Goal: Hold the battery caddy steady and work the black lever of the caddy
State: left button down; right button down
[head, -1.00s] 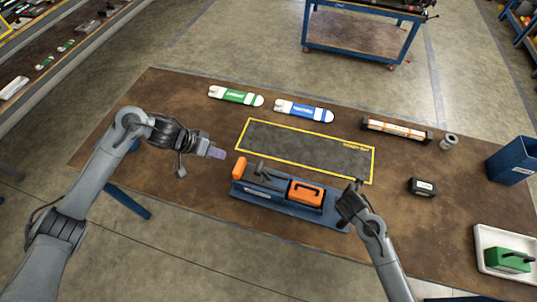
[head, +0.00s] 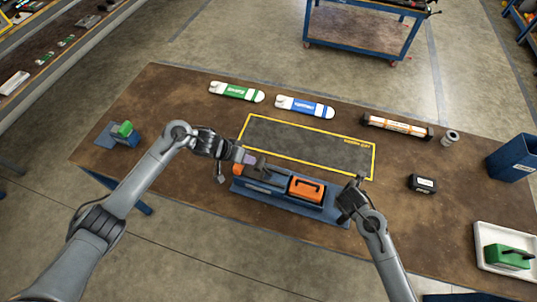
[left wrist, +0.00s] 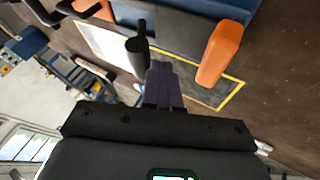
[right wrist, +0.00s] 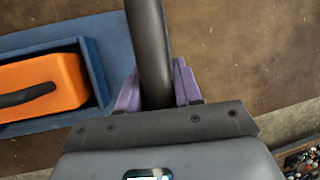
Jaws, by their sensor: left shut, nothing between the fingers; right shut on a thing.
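The battery caddy (head: 290,208) is a blue tray at the table's front edge, with an orange battery (head: 306,189) in it. The caddy's black lever (head: 262,166) stands toward its left end; in the left wrist view the lever (left wrist: 137,58) is a dark rod with a round end. My left gripper (head: 249,158) is shut and empty, its purple fingers (left wrist: 165,85) close beside the lever; contact cannot be told. An orange block (left wrist: 220,55) is on the other side of the fingers. My right gripper (right wrist: 157,88) is shut on a black bar (right wrist: 149,45) at the caddy's right end.
A yellow-bordered mat (head: 310,146) lies behind the caddy. Green (head: 237,92) and blue (head: 305,107) labelled items lie beyond it. A blue stand with a green top (head: 122,131) is at far left. A white tray (head: 482,240) with a green battery and a blue bin (head: 512,160) are right.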

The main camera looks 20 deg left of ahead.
aim_at(257, 164)
pick_arm(q)
jog(key=shift+d+r, duration=0.4)
jog(key=shift+d, duration=0.1)
pick_arm(e)
jog(key=shift+f, duration=0.1)
dwell(0.4)
pick_arm(q)
jog(key=shift+d+r, duration=0.35)
jog(key=shift+d, duration=0.2)
jog(key=shift+d+r, duration=0.3)
jog(key=shift+d, duration=0.2)
jog(key=d, duration=1)
jog(key=shift+s+f, duration=0.2)
jog(key=shift+f, duration=0.1)
jog(key=shift+r, duration=0.1)
